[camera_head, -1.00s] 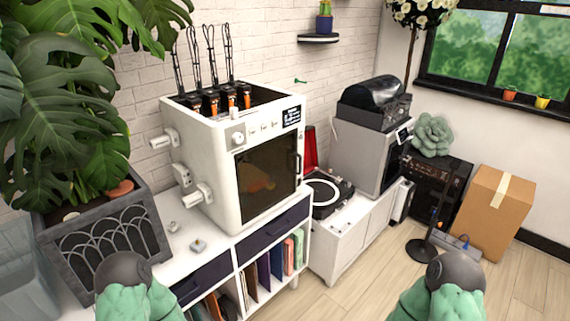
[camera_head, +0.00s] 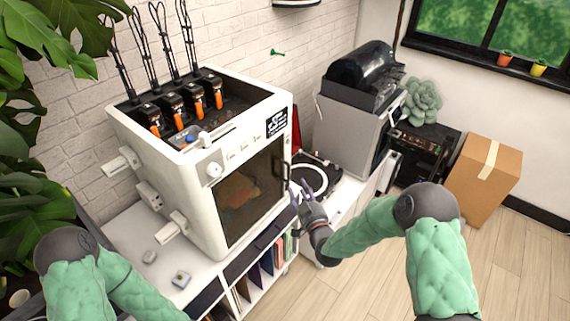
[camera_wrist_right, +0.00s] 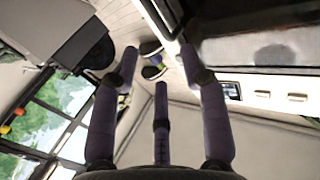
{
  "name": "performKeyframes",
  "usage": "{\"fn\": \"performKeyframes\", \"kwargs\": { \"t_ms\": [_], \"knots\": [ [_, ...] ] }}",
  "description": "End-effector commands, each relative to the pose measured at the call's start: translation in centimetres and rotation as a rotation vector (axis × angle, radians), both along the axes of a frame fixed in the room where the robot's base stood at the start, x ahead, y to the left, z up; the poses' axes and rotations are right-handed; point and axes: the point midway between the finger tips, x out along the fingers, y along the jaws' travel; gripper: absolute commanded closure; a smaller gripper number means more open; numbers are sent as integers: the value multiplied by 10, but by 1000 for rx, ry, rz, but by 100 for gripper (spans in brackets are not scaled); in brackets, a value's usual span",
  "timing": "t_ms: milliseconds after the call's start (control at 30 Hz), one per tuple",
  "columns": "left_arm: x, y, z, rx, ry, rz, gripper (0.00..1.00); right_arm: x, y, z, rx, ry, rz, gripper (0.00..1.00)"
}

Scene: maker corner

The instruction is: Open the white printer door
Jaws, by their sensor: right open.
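The white printer (camera_head: 165,165) stands on the white cabinet, and its front door (camera_head: 250,190) is shut, with a dark window. My right gripper (camera_head: 299,188) is open, just right of and close to the handle. Whether it touches the handle I cannot tell. In the right wrist view, the open fingers (camera_wrist_right: 160,75) spread near the printer front (camera_wrist_right: 260,50), with nothing clearly between them. My left arm shows at the bottom left of the head view, but its gripper is out of view.
A turntable (camera_head: 315,178) lies on the low white cabinet right of the printer. A grey machine (camera_head: 350,125) with a dark top stands behind it. Small parts (camera_head: 181,278) lie on the cabinet at the printer's left front. The wooden floor (camera_head: 370,280) in front is open.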

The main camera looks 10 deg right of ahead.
Motion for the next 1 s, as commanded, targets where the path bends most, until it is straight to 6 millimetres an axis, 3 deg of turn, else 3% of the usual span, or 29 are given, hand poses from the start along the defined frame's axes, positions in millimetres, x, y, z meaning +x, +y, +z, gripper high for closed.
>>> {"fn": "performKeyframes", "kwargs": {
  "t_ms": [500, 700, 1000],
  "knots": [
    [0, 0, -9, 0, 0, 0, 60, 82, 7, -2, 1, 2, 1, 56],
    [0, 0, -10, 0, 0, 0, 60, 97, 8, -2, 2, 4, 0, 56],
    [0, 0, -10, 0, 0, 0, 60, 100, 8, -1, 2, 4, 0, 56]
  ]
}}
